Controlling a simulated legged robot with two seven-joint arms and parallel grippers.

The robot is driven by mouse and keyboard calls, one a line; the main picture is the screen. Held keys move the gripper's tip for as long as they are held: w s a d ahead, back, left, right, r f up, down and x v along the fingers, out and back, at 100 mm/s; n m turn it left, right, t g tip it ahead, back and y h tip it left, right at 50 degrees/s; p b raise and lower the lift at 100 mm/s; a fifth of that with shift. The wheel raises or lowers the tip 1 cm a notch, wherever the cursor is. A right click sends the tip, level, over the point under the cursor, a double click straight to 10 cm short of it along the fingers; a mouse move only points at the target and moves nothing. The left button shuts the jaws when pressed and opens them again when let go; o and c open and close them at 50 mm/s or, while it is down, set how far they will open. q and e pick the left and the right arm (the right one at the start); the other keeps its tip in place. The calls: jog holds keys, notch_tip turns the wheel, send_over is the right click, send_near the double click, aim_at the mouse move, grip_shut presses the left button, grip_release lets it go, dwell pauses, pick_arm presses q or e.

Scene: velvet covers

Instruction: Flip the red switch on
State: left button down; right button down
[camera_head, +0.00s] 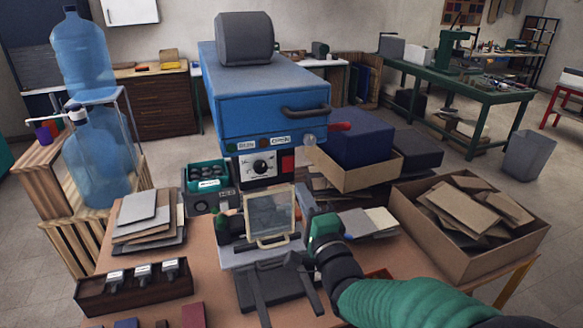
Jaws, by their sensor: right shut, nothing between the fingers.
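The picture is too small to tell which way the switch is set. My right arm comes in from the lower right. Its gripper (304,198) is shut and empty, below and slightly right of the red switch and apart from it, beside the clear framed guard (270,217). My left gripper does not show.
A red-ended lever (340,127) sticks out at the machine's right side. A box of cardboard (470,225) stands at the right. Stacked sheets (148,218) and a dark wooden rack (135,285) lie on the left. A dark metal fixture (268,288) stands in front of the guard.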

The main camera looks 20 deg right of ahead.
aim_at(288, 162)
jog(key=w, duration=0.3)
jog(key=w+r+p, duration=0.1)
jog(key=w, duration=0.2)
jog(key=shift+w+r, duration=0.2)
jog(key=shift+w, duration=0.15)
jog(key=shift+w+p, duration=0.3)
jog(key=shift+w, duration=0.25)
jog(key=shift+r, duration=0.15)
